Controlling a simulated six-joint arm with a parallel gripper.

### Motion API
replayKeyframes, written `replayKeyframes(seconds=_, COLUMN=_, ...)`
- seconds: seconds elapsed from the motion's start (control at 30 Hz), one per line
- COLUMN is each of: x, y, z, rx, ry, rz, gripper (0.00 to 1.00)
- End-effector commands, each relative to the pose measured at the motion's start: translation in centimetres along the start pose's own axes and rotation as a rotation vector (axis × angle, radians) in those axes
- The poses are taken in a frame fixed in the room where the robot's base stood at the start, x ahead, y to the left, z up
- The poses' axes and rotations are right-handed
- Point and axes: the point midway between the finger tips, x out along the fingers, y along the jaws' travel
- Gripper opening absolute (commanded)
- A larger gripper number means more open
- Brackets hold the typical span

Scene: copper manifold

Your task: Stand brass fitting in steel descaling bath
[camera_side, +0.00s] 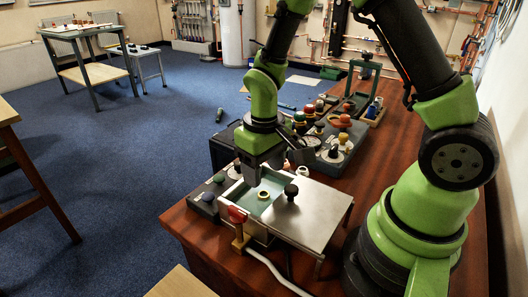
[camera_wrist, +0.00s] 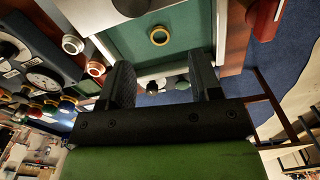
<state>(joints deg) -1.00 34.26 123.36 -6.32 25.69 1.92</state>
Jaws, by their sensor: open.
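The steel descaling bath (camera_side: 238,192) is an open metal tank with a pale green inside, near the front of the wooden bench. A brass ring-shaped fitting (camera_side: 263,195) sits inside it with its opening facing up. The fitting (camera_wrist: 160,35) also shows in the wrist view, against the green inside of the bath (camera_wrist: 190,28). My gripper (camera_side: 249,178) is above the back part of the bath in the side view. In the wrist view my gripper (camera_wrist: 163,72) has its two dark fingers spread with nothing held between them, apart from the fitting. The fitting's underside is hidden.
A flat steel plate with a black knob (camera_side: 291,191) adjoins the bath on the right. A pale ring (camera_side: 303,171) and several coloured knobs crowd the bench behind. Blue floor lies left of the bench.

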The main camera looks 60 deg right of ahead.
Motion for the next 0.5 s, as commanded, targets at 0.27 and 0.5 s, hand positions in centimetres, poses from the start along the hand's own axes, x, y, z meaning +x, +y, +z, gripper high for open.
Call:
replayKeyframes(seconds=0.27, x=-3.4, y=0.0, z=0.0, rx=-0.001, ry=0.004, rz=0.000, gripper=0.58)
replayKeyframes(seconds=0.5, x=-8.6, y=-0.2, z=1.0, rx=0.050, ry=0.114, rz=-0.043, gripper=0.58)
